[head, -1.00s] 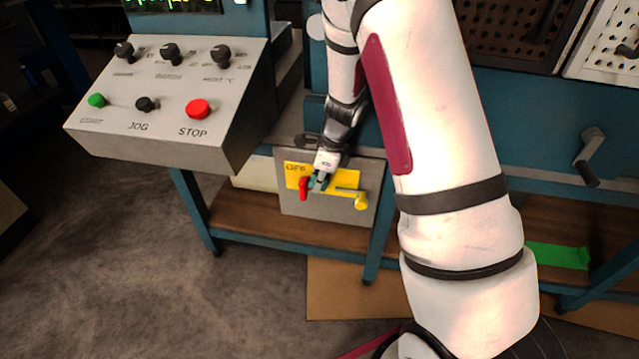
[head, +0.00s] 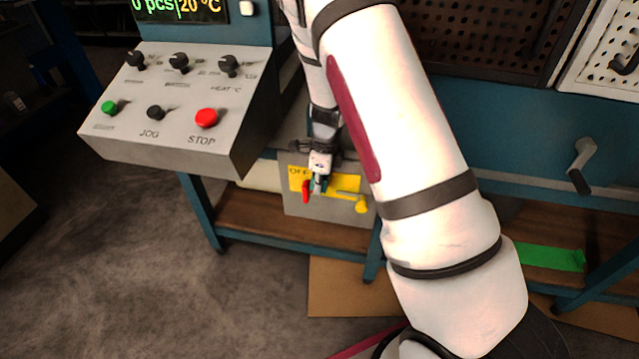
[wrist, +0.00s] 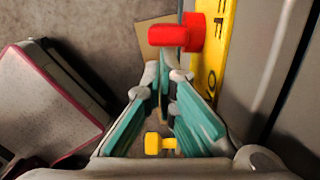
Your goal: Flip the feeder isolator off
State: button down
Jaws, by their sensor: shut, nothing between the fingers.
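The feeder isolator is a grey box (head: 335,211) low under the bench, with a yellow plate (head: 299,176) reading OFF at its left end. A red handle (head: 306,192) sticks out from the plate's left part, and a yellow knob (head: 361,204) sits at the lower right. My gripper (head: 318,189) is shut and empty in front of the plate, just right of the red handle. In the wrist view the fingertips (wrist: 166,82) point toward the red handle (wrist: 168,38), which lies just beyond them beside the yellow plate (wrist: 214,65). I cannot tell whether they touch.
A sloped control panel (head: 185,145) with knobs and a red STOP button (head: 206,118) overhangs at the upper left. Blue bench legs (head: 202,213) flank the box. A green piece (head: 552,258) lies on the lower shelf at right. The floor at left is clear.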

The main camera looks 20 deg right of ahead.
aim_at(304, 186)
jog(key=shift+w+a+r+p, duration=0.15)
jog(key=shift+a+r+p, duration=0.15)
jog(key=shift+p, duration=1.05)
jog(key=shift+w+a+r+p, duration=0.3)
jog(key=shift+w+a+p, duration=0.2)
jog(key=shift+p, duration=0.4)
jog(key=shift+w+a+p, duration=0.35)
jog(key=shift+w+a, duration=0.1)
jog(key=shift+a, duration=0.3)
jog(key=shift+w+a+f, duration=0.15)
jog(key=shift+w+a, duration=0.35)
jog(key=shift+a, duration=0.15)
jog(key=shift+w+a+f, duration=0.1)
notch_tip(304, 186, up, 12)
jog(key=d, duration=0.1)
jog(key=shift+s, duration=0.4)
dwell(0.4)
